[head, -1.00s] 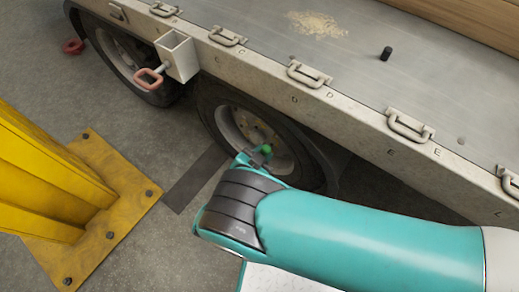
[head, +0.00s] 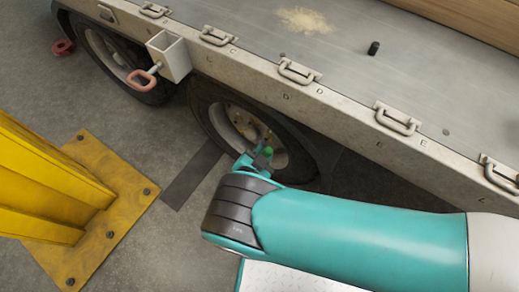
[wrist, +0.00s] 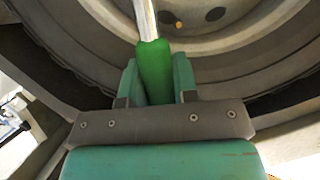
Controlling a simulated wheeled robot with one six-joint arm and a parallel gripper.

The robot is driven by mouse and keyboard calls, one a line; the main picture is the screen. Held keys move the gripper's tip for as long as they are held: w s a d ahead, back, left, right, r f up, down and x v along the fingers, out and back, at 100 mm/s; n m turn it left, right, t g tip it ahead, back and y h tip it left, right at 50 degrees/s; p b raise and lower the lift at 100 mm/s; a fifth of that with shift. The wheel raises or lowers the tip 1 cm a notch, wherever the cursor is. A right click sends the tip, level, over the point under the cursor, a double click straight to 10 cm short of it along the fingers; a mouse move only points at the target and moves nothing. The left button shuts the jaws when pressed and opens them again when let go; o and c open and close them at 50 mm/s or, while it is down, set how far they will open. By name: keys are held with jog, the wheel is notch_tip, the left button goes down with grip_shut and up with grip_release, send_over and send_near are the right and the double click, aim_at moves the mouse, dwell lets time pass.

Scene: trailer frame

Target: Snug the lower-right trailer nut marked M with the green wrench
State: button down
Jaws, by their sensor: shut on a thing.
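My gripper (wrist: 158,88) is shut on the green handle of the wrench (wrist: 154,68). The wrench's silver shaft (wrist: 146,20) points away from my gripper toward the wheel and leaves the top of the wrist view, so its head is hidden there. In the head view the green handle (head: 268,150) shows as a small spot in front of the near wheel (head: 232,125). My arm covers part of the wheel's lower side. The nut marked M cannot be made out; an orange-tipped stud or nut (wrist: 179,25) shows on the rim in the wrist view.
The trailer bed (head: 350,60) with its side rail and tie-down handles (head: 298,72) runs above the wheel. A yellow post (head: 45,185) on a bolted base plate (head: 95,200) stands at the left. A clamp with a red handle (head: 143,78) hangs from the rail.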

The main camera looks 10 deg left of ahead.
jog(key=shift+s+d+f+m+y+p, duration=0.2)
jog(key=shift+d+m+y+p, duration=0.1)
jog(key=shift+d+p, duration=0.15)
jog(key=shift+d, duration=0.1)
jog(key=b, duration=0.1)
jog(key=a+b, duration=0.1)
jog(key=w+a+n, duration=0.1)
jog(key=shift+a+r+h+b, duration=0.1)
jog(key=shift+r+h+b, duration=0.2)
jog(key=shift+h+b, duration=0.1)
jog(key=shift+a+r, duration=0.1)
jog(key=shift+r, duration=0.15)
jog(key=c, duration=1.7)
grip_release()
grip_shut()
jog(key=shift+s+a, duration=0.15)
jog(key=shift+s, duration=0.3)
